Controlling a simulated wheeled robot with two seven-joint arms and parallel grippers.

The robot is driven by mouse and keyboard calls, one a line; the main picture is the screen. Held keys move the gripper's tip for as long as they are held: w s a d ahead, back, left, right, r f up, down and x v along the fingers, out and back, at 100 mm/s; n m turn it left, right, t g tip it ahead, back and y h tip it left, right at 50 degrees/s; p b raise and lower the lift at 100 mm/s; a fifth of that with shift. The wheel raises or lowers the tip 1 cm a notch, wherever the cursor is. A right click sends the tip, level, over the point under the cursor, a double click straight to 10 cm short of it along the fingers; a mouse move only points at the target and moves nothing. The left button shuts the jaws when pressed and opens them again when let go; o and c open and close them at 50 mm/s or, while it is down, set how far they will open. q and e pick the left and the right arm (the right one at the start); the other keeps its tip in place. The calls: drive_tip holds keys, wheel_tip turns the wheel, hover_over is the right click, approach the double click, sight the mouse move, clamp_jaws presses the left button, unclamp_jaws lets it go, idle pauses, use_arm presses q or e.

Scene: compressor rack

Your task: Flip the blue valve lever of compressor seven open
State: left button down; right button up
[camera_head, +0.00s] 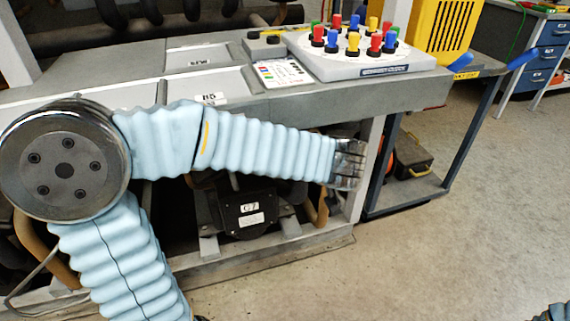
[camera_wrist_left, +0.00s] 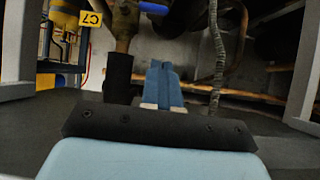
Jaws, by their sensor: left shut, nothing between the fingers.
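The blue valve lever (camera_wrist_left: 154,8) shows at the top edge of the left wrist view, beside a brass-coloured valve body (camera_wrist_left: 124,22). A yellow C7 tag (camera_wrist_left: 90,18) hangs to its left. My left gripper (camera_wrist_left: 163,68) is shut and empty; its blue fingers sit below the lever in the picture, with a visible gap. In the head view my left arm crosses in front of the rack and its fingers cannot be made out. The dark compressor labelled C7 (camera_head: 247,222) sits under the bench. The lever is hidden there. My right gripper is out of view.
A dark pipe end (camera_wrist_left: 117,78), a braided hose (camera_wrist_left: 216,60) and pale frame posts (camera_wrist_left: 304,65) surround the gripper. The grey bench top (camera_head: 130,85) lies above, with a panel of coloured knobs (camera_head: 355,60). The floor (camera_head: 450,250) at right is clear.

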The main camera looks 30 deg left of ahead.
use_arm(q)
drive_tip(key=s+d+f+b+x, duration=0.1)
drive_tip(key=f+b+x, duration=0.1)
drive_tip(key=x, duration=1)
drive_tip(key=shift+w+f, duration=0.2)
drive_tip(key=shift+f, duration=0.2)
drive_tip(key=shift+a, duration=0.1)
